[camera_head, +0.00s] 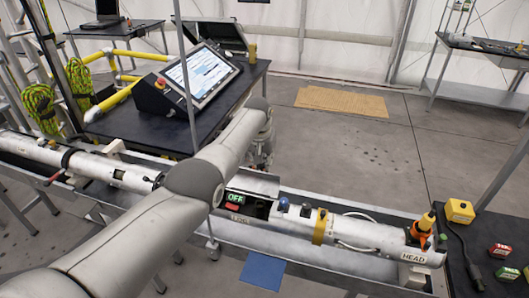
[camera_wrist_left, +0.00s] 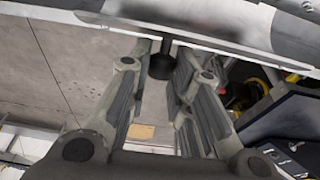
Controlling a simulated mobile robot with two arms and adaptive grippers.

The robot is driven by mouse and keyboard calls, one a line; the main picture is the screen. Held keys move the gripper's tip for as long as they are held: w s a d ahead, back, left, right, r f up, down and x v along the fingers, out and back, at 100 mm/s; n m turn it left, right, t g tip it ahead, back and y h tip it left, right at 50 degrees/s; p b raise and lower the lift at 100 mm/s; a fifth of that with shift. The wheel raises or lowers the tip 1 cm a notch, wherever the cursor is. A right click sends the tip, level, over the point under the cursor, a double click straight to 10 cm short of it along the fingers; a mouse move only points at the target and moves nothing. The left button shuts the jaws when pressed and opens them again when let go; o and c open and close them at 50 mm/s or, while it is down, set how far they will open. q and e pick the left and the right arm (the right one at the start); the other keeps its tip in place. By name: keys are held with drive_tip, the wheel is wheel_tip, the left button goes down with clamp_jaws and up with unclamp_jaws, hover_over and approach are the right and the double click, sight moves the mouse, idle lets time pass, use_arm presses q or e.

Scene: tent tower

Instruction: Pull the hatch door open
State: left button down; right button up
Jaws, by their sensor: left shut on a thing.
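The hatch door (camera_head: 257,185) is a grey panel on the long white and silver tube (camera_head: 360,231), tilted up along the far side of its opening. In the opening, a green-lit OFF sign (camera_head: 236,198) and something red show, partly behind my arm. My left gripper (camera_head: 262,158) is beyond the door, partly hidden by my forearm. In the left wrist view its fingers (camera_wrist_left: 165,72) are on both sides of a black knob (camera_wrist_left: 161,65) that sticks out from the door's metal edge (camera_wrist_left: 190,42). My right gripper is not in view.
The tube lies in a long metal trough (camera_head: 310,262). A dark table (camera_head: 130,130) with a tilted control screen (camera_head: 202,72) stands behind it at left. A dark table with a yellow box (camera_head: 460,211) is at right. Floor beyond the trough is clear around a tan mat (camera_head: 342,101).

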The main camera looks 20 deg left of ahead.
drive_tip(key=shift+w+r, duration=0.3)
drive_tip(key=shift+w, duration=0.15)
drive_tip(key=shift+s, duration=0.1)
use_arm(q)
drive_tip(key=c, duration=1.7)
unclamp_jaws()
drive_tip(key=o, duration=0.4)
drive_tip(key=shift+w+f, duration=0.2)
drive_tip(key=shift+w, duration=0.05)
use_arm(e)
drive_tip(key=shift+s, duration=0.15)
use_arm(q)
drive_tip(key=shift+s+r, duration=0.15)
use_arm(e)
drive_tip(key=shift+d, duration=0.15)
